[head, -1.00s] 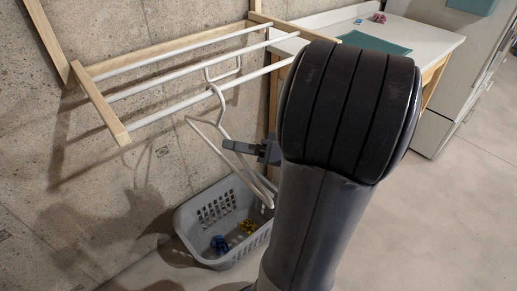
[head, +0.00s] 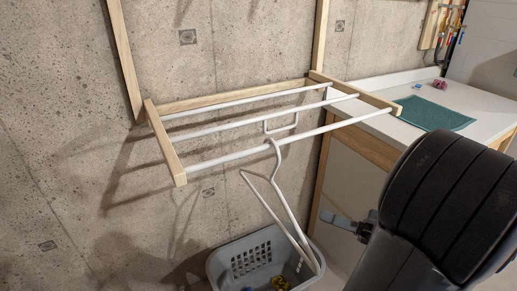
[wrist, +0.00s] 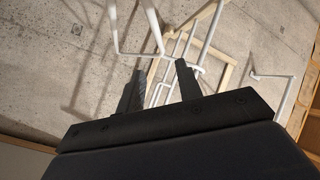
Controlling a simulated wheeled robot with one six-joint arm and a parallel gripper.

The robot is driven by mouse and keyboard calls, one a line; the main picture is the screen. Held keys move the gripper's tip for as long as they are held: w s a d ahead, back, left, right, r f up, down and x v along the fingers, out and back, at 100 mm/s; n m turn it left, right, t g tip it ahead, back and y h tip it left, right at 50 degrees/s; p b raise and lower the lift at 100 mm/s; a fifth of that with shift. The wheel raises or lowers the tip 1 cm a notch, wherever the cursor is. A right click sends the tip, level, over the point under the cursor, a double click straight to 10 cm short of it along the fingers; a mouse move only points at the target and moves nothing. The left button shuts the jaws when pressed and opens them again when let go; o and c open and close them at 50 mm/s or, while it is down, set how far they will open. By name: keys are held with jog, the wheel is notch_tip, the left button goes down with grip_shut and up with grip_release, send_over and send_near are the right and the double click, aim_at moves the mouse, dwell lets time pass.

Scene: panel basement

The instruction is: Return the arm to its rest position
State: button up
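My gripper (head: 338,221) is at the lower middle-right of the head view, just right of a white hanger (head: 293,219), with a gap between them in the picture. In the wrist view my gripper (wrist: 160,84) has its two dark fingers apart, and I see nothing held between them. White bars show beyond the fingers. The hanger hangs by its hook from the front rod of the wall rack (head: 165,145), tilted, its lower end in front of the basket. My dark arm fills the lower right of the head view.
A grey laundry basket (head: 222,268) with small coloured items stands below the rack. A small white loop (head: 282,130) is at the rods. A white counter (head: 480,118) with a teal mat (head: 432,113) is at the right. The wall at left is bare.

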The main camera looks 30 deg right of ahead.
jog(key=x, duration=1)
jog(key=shift+w+a, duration=0.25)
jog(key=shift+w, duration=0.05)
jog(key=shift+r+p, duration=0.25)
jog(key=shift+p, duration=0.3)
jog(key=shift+r, duration=0.1)
